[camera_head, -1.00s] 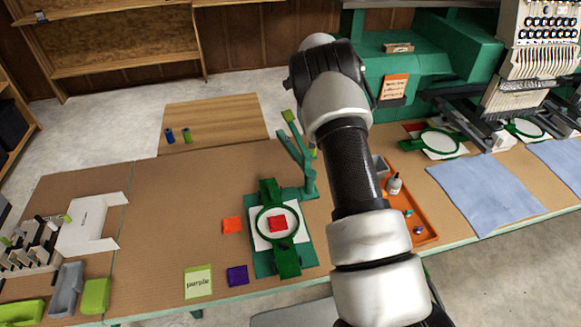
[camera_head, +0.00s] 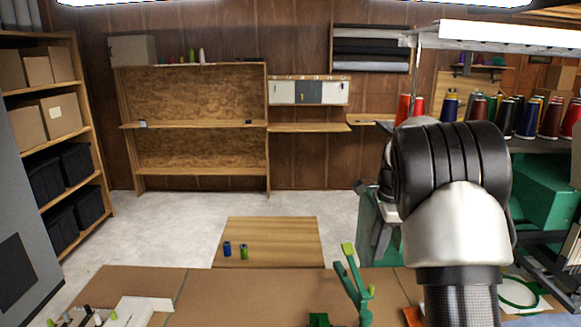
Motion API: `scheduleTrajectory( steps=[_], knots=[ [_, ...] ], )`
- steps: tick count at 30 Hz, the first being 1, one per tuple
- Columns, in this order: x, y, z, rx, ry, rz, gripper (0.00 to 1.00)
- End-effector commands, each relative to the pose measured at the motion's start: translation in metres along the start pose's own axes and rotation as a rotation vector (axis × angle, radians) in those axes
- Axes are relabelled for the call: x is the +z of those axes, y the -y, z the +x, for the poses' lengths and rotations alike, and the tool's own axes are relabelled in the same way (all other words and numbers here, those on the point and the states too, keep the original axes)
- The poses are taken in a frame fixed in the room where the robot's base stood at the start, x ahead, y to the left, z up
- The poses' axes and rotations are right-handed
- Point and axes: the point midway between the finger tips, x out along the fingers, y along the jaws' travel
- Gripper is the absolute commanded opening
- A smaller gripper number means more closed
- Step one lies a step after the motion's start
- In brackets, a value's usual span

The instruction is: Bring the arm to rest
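My arm (camera_head: 455,215) rises from the lower right edge of the view, with its black and white joint bent near the thread rack. My gripper is not in this view; it is hidden behind the arm or outside the frame. A brown-topped workbench (camera_head: 230,300) runs along the bottom of the view. A green stand (camera_head: 352,285) is upright on it, to the left of my arm and apart from it in the picture.
A wooden board (camera_head: 275,228) with a blue spool (camera_head: 227,248) and a green spool (camera_head: 244,252) lies beyond the bench. Thread cones (camera_head: 527,118) line a rack at right. Wooden shelves (camera_head: 195,125) stand at the back wall. The floor (camera_head: 160,228) between is clear.

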Motion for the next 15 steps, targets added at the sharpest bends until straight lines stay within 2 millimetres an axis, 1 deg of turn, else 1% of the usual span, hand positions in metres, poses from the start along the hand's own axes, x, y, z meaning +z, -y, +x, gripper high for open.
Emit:
scheduleTrajectory(
  steps=[1,3,5,6,8,9,11,12,14,15],
  knots=[
    [0.008,-0.014,-0.027,-0.026,0.01,-0.077,0.31],
    [0.017,-0.034,-0.054,-0.056,0.015,-0.194,0.31],
    [0.025,-0.052,-0.076,-0.081,0.016,-0.297,0.31],
    [0.031,-0.066,-0.089,-0.097,0.014,-0.367,0.31],
    [0.039,-0.087,-0.107,-0.123,0.007,-0.473,0.31],
    [0.044,-0.102,-0.118,-0.139,0.001,-0.545,0.31],
    [0.051,-0.126,-0.132,-0.163,-0.013,-0.656,0.31],
    [0.056,-0.142,-0.139,-0.178,-0.025,-0.729,0.31],
    [0.062,-0.166,-0.149,-0.199,-0.047,-0.841,0.31],
    [0.066,-0.183,-0.154,-0.212,-0.063,-0.914,0.31]
  ],
)
